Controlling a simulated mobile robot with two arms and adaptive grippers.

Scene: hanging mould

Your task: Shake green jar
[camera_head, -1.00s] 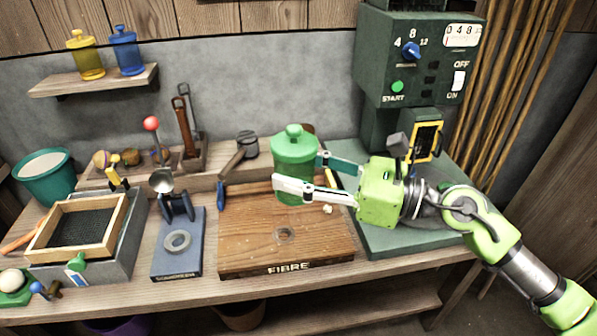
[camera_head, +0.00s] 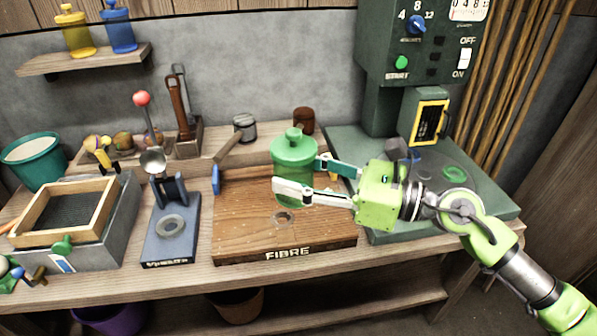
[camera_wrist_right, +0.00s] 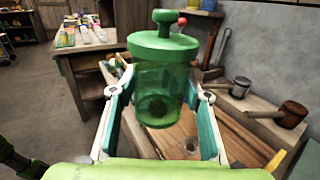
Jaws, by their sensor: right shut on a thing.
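The green jar (camera_head: 294,158) is translucent with a knobbed lid that is on. It is upright above the wooden board marked FIBRE (camera_head: 240,240). My right gripper (camera_head: 298,180) is shut on the jar, one finger on each side of its body. In the right wrist view the jar (camera_wrist_right: 160,85) stands between the two fingers (camera_wrist_right: 158,110), and something dark shows at its bottom. Whether the jar's base touches the board cannot be told. My left gripper is not in view.
The green machine (camera_head: 415,40) with dial and switches stands behind right. A hammer (camera_head: 230,145) lies behind the board. A press (camera_head: 172,230) and a framed screen box (camera_head: 70,215) stand left. Yellow (camera_head: 76,35) and blue jars (camera_head: 119,30) sit on a shelf.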

